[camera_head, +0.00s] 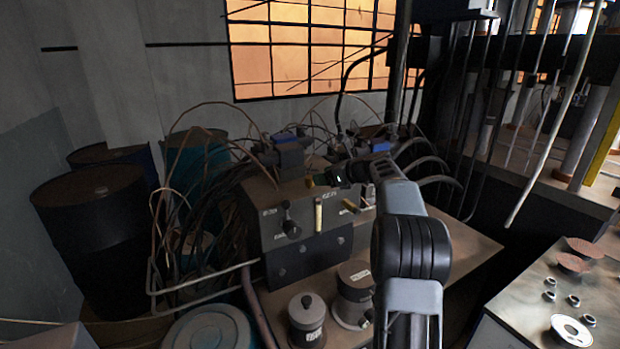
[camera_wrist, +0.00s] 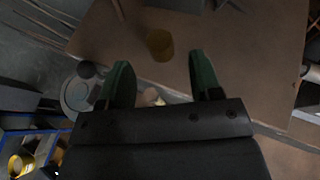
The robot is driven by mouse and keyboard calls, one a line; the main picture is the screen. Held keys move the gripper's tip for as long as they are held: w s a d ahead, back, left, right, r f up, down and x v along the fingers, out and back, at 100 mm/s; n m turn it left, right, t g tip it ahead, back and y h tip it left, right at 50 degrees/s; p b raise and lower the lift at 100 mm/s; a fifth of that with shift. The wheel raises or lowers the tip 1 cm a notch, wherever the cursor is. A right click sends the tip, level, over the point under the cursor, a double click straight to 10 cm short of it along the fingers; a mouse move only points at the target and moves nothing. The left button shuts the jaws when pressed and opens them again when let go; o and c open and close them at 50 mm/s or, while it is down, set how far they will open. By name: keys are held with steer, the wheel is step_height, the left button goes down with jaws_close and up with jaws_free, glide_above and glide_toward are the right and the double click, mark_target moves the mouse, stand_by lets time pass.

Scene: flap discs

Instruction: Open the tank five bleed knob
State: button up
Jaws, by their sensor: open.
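Several labels show on the grey control box (camera_head: 300,215), but they are too small to read, so I cannot tell which fitting is the tank five bleed knob. A dark knob (camera_head: 289,224) and a yellow upright handle (camera_head: 318,214) are on its front. My gripper (camera_head: 328,178) is above the box, pointing left. In the wrist view my gripper (camera_wrist: 161,75) has its two green fingers spread, with nothing held. A short brass-coloured cylinder (camera_wrist: 160,45) lies beyond the fingertips, between their lines and apart from them.
Two lidded canisters, one nearer (camera_head: 307,322) and one behind (camera_head: 354,290), stand below the box. Copper lines and dark hoses crowd its left and back. Dark drums (camera_head: 95,225) stand left. A bench with metal rings and discs (camera_head: 572,330) is at the right.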

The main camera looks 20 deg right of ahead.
mark_target(310, 177)
steer(key=shift+p+x, duration=0.35)
steer(key=shift+x, duration=2.75)
steer(key=c, duration=0.9)
steer(key=shift+r+p, duration=0.15)
steer(key=shift+p, duration=0.35)
